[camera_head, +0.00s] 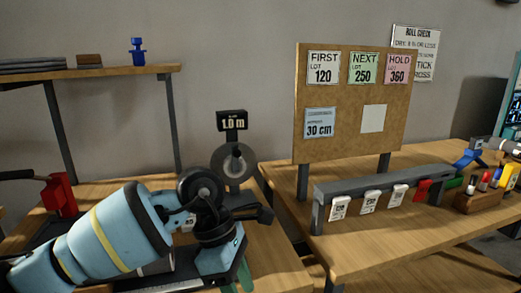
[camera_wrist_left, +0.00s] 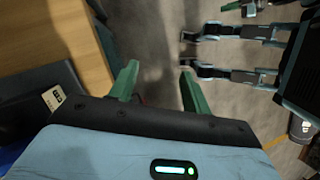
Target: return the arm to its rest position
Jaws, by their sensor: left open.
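My left arm (camera_head: 120,232) is light blue with a yellow band and comes in from the left in the head view. It reaches over the left table and bends at a dark joint. The wrist points down beyond the table's front edge, and the green fingertips of my left gripper (camera_head: 238,282) show only partly at the bottom. In the left wrist view, the two green fingers of my left gripper (camera_wrist_left: 160,80) stand apart with nothing between them. Grey floor shows beyond the fingers.
A wooden table edge (camera_wrist_left: 78,40) lies close left of the fingers in the wrist view. A red-bodied tool (camera_head: 58,195) and a roll on a stand (camera_head: 233,162) are near my arm. The right table (camera_head: 400,225) holds a label board (camera_head: 350,140) and a rail with tags (camera_head: 385,180).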

